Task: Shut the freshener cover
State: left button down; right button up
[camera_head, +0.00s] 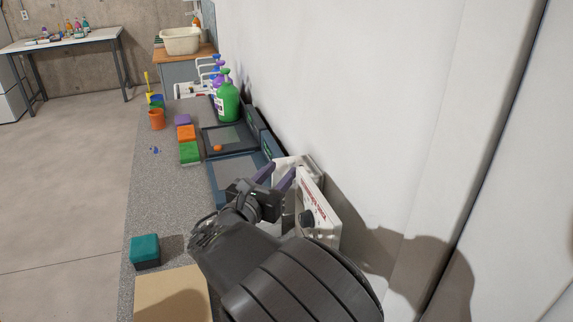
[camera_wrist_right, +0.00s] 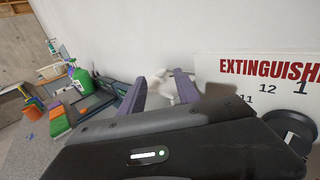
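A small white unit (camera_head: 308,163), which may be the freshener, is by the wall just beyond my right gripper. It also shows between the fingers in the right wrist view (camera_wrist_right: 163,87), small and pale. Its cover cannot be told apart, so I cannot tell how far open it is. My right gripper (camera_head: 277,176) has its two purple fingers spread and nothing held between them. The fingers point toward the white unit; I cannot tell whether they touch it. The gripper also shows in the wrist view (camera_wrist_right: 160,84). My left gripper is out of view.
A white panel with red EXTINGUISH lettering (camera_head: 319,208) and a dark knob stands close right of my gripper. Dark trays (camera_head: 219,184), a green bottle (camera_head: 228,104) and sponges (camera_head: 190,152) lie along the grey counter (camera_head: 160,205). A teal block (camera_head: 145,251) sits nearer.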

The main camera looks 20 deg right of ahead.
aim_at(289, 162)
jog(key=x, duration=0.4)
grip_shut()
dwell(0.4)
dwell(1.0)
